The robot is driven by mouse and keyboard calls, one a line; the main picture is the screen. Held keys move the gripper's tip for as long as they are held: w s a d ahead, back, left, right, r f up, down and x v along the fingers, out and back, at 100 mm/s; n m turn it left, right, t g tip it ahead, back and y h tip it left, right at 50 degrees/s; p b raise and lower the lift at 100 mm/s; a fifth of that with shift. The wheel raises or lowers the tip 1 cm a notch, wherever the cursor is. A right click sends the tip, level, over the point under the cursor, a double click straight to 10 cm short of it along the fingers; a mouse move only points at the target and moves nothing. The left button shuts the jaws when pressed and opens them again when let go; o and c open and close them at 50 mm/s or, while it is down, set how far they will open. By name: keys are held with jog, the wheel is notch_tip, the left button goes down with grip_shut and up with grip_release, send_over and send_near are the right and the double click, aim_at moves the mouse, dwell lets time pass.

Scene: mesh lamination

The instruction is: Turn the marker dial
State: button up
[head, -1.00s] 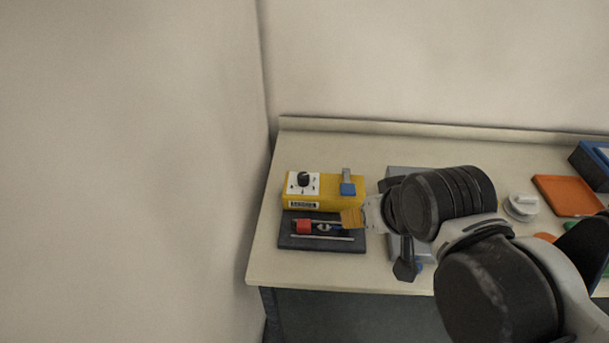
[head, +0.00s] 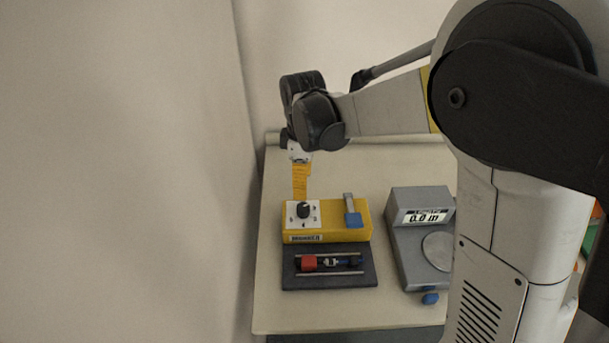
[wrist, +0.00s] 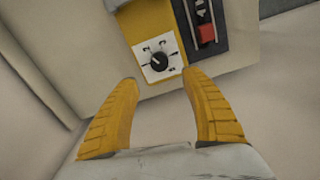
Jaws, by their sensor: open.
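The marker dial (head: 304,210) is a black knob on a white plate, on top of a yellow box labelled marker (head: 345,233). In the wrist view the dial (wrist: 159,62) lies ahead of the fingertips, roughly centred between them, with marks around it. My gripper (head: 301,198) points down just above and behind the dial in the head view. In the wrist view my gripper (wrist: 158,80) shows two yellow fingers spread apart with nothing between them. The fingers do not visibly touch the knob.
A blue-tipped lever (head: 353,218) stands on the box's right. A dark tray (head: 330,281) with a red-ended piece (head: 308,263) lies in front. A grey device with a display (head: 424,215) stands to the right. The wall is close on the left.

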aim_at(302, 206)
jog(key=shift+w+a+f, duration=0.1)
jog(key=shift+w+f, duration=0.1)
jog(key=shift+f, duration=0.2)
notch_tip(302, 206, down, 10)
jog(key=b, duration=0.3)
jog(key=shift+f+b, duration=0.25)
jog(key=shift+b, duration=0.05)
jog(key=shift+s, duration=0.1)
jog(key=c, duration=1.2)
